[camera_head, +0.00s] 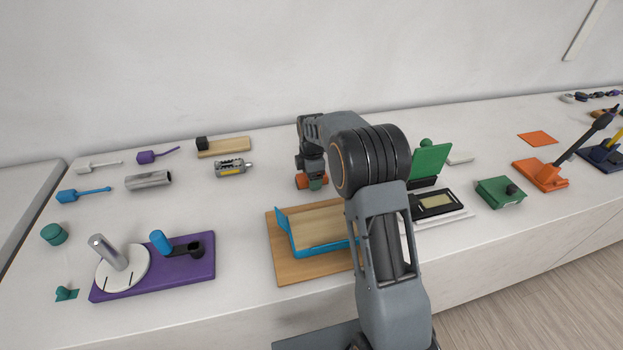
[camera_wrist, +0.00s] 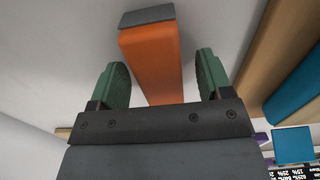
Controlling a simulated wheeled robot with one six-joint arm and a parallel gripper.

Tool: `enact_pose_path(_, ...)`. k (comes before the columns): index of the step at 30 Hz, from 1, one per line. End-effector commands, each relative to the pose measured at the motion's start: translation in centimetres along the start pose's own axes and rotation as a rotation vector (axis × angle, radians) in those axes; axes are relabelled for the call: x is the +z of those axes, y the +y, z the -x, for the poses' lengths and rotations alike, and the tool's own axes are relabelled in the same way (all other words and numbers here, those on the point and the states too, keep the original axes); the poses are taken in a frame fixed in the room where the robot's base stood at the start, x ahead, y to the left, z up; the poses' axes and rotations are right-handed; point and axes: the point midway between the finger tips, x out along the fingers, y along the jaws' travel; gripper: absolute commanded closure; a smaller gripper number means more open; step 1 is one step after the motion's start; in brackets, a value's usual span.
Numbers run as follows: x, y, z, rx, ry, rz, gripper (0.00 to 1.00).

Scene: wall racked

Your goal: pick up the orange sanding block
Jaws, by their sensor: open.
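The orange sanding block (camera_wrist: 152,62) lies on the counter in the wrist view, orange with a grey strip at its far end. My gripper (camera_wrist: 162,62) is open, with one green finger on each side of the block and a gap to each. The near end of the block is hidden by the gripper body. In the head view, the block (camera_head: 302,182) shows as orange beside and partly behind my gripper's green finger (camera_head: 316,184). I cannot tell exactly how high the fingers are above the counter.
A wooden board with a blue-edged tray (camera_head: 288,240) lies in front of the block. A grey-yellow cylinder (camera_head: 231,168) lies to the left. A green stand (camera_head: 430,160) and black-framed panel (camera_head: 437,204) are to the right.

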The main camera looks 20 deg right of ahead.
Motion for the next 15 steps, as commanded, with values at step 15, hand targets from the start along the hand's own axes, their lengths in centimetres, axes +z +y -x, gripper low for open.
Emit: enact_pose_path(15,-0.02,0.0,0.0,0.0,0.0,0.0,0.6)
